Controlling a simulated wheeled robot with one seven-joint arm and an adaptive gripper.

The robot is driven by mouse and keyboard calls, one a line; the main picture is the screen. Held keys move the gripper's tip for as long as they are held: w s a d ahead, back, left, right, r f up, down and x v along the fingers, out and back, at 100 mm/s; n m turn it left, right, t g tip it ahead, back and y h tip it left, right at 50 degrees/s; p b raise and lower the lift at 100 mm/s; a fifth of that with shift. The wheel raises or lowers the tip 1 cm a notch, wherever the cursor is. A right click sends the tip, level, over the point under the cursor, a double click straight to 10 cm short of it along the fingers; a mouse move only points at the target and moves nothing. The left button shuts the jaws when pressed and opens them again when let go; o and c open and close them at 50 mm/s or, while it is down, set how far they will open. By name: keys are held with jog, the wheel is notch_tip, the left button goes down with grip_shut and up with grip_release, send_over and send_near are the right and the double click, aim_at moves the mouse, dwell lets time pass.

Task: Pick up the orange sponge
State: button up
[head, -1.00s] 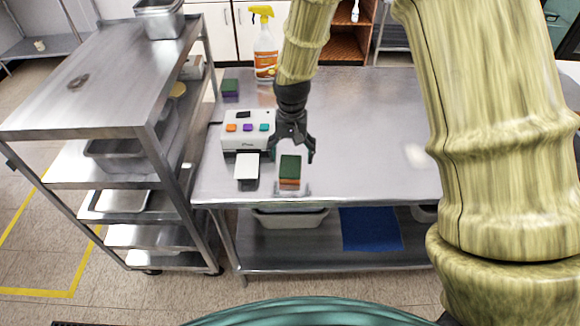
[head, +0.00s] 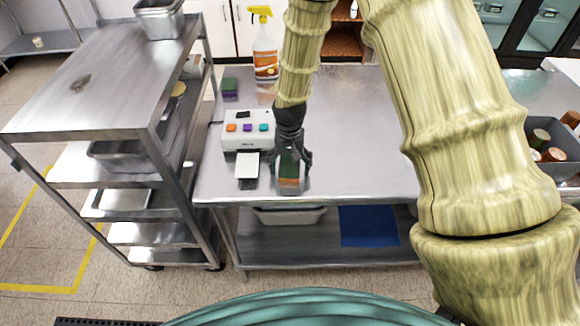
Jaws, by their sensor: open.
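The orange sponge (head: 289,182), with a dark green top layer, stands near the front edge of the steel table (head: 360,140), on or by a small pale holder whose form is hard to make out. My gripper (head: 290,164) is open and points down over the sponge. Its dark fingers are at the left and right of the sponge's upper part and hide some of it. I cannot tell whether the fingers touch it.
A white device (head: 247,130) with coloured buttons stands just left of the sponge, with a white plate (head: 247,167) in front. Behind are a green and purple sponge (head: 230,88) and a spray bottle (head: 264,50). A steel cart (head: 100,100) stands left. A grey bin (head: 552,145) holds cans at right.

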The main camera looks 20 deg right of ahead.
aim_at(289, 165)
jog(key=c, duration=0.8)
jog(key=shift+o, duration=0.2)
jog(key=shift+r, duration=0.15)
jog(key=shift+r+b, duration=1.05)
jog(key=shift+r, duration=0.6)
jog(key=s+d+b, duration=0.2)
jog(key=s, duration=0.5)
jog(key=s+d+r+b, duration=0.1)
jog(key=s+d+b, duration=0.1)
jog(key=s, duration=0.6)
jog(key=shift+s+r, duration=0.25)
jog(key=shift+s, duration=0.05)
jog(key=shift+c, duration=0.3)
